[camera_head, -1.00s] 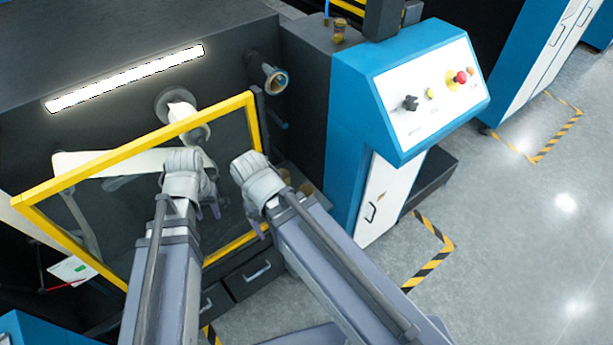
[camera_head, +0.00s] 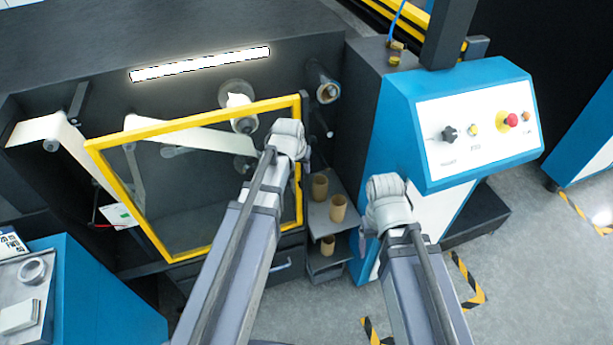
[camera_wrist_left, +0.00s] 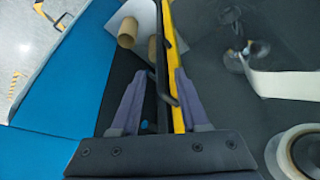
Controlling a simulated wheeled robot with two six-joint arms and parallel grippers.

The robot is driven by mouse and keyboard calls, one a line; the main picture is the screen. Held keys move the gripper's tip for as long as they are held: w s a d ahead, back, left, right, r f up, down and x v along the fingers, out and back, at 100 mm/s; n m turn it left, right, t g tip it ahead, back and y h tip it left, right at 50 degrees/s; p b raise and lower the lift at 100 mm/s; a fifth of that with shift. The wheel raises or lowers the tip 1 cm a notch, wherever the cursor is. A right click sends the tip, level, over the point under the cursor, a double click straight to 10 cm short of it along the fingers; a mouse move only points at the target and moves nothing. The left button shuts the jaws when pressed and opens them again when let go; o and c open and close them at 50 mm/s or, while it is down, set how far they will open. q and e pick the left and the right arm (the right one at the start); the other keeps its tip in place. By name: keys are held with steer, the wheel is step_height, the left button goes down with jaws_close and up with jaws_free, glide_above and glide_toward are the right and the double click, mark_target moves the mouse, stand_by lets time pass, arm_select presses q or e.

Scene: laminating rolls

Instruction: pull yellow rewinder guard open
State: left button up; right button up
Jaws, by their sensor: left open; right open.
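The rewinder guard is a yellow frame (camera_head: 200,119) around a clear panel, in front of the rolls on the dark machine. My left gripper (camera_head: 298,158) is at its right edge in the head view, and my forearm covers part of the panel. In the left wrist view, the open fingers of my left gripper (camera_wrist_left: 158,100) stand either side of the guard's yellow edge (camera_wrist_left: 176,105) and a black bar-like handle (camera_wrist_left: 163,75). Contact cannot be told. My right gripper (camera_head: 384,215) is off to the right, before the blue console; its fingertips are mostly hidden.
A blue console (camera_head: 395,120) with knobs and a red button stands right of the guard. A small shelf (camera_head: 327,222) with cardboard cores is between them. A grey-topped blue cabinet (camera_head: 85,290) is at lower left. Open floor (camera_head: 530,270) lies at right.

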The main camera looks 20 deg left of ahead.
mark_target(302, 173)
arm_select(q)
steer(key=b+x, duration=0.6)
steer(key=x, duration=0.1)
steer(key=shift+f, duration=0.25)
steer(key=shift+r, duration=0.1)
jaws_close()
stand_by(1.1)
